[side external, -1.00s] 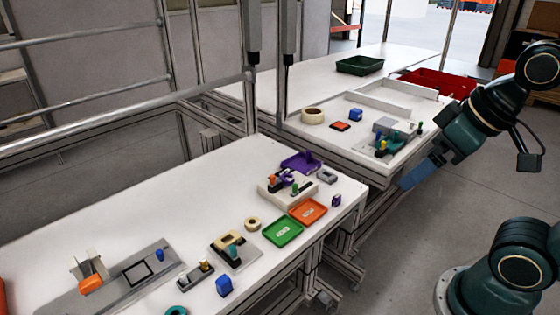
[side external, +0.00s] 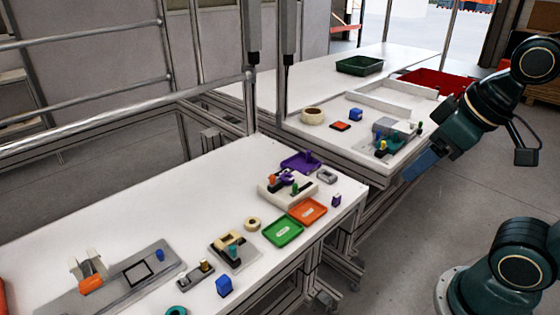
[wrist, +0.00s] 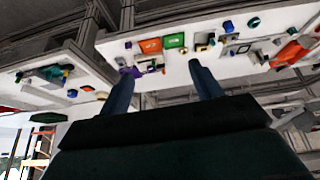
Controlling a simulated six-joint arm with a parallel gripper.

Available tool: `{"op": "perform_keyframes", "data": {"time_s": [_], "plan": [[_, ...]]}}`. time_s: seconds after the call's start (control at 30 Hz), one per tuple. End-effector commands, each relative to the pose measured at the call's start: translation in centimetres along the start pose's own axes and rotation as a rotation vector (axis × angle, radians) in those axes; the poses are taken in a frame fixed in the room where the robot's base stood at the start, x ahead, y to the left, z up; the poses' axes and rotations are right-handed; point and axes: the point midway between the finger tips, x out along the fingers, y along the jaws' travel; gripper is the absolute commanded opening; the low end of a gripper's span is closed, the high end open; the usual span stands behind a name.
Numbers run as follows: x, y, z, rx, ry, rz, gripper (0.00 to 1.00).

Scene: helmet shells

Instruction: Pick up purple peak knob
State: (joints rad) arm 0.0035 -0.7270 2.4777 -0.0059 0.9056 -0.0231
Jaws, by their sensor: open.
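Several purple things lie on the near white table, and I cannot tell for certain which one is the peak knob. A purple tray (side external: 300,162) has a small upright purple part at its edge. A purple piece (side external: 285,179) sits on a pale fixture (side external: 272,190) in front of it. A small dark purple block (side external: 336,200) stands near the table's right edge. My gripper (side external: 408,176) is open and empty, high and to the right, apart from all of them. In the wrist view my gripper (wrist: 162,69) has its fingers spread, and the left finger partly hides the purple tray (wrist: 130,71).
Green (side external: 283,231) and orange (side external: 308,211) trays lie in front of the fixture. A grey plate (side external: 130,283) and small fixtures fill the table's front. Thin vertical posts stand behind. The second table (side external: 350,145) holds more parts. The near table's left middle is clear.

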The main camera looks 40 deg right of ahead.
Motion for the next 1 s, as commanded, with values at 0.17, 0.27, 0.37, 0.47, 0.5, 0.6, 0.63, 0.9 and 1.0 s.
{"op": "perform_keyframes", "data": {"time_s": [0.17,0.27,0.37,0.47,0.5,0.6,0.63,0.9,1.0], "plan": [[-0.1,0.0,-2.3,-0.077,-0.028,-0.008,0.64],[-0.2,0.0,-4.3,-0.146,-0.047,-0.017,0.64],[0.0,0.0,-6.4,-0.225,-0.071,-0.029,0.64],[0.4,0.2,-8.7,-0.307,-0.093,-0.043,0.64],[0.6,0.2,-9.5,-0.34,-0.102,-0.049,0.64],[1.3,0.5,-11.7,-0.42,-0.122,-0.065,0.64],[1.5,0.6,-12.4,-0.445,-0.129,-0.071,0.64],[4.3,1.6,-17.8,-0.664,-0.178,-0.125,0.64],[5.7,2.1,-19.6,-0.745,-0.194,-0.149,0.64]]}}
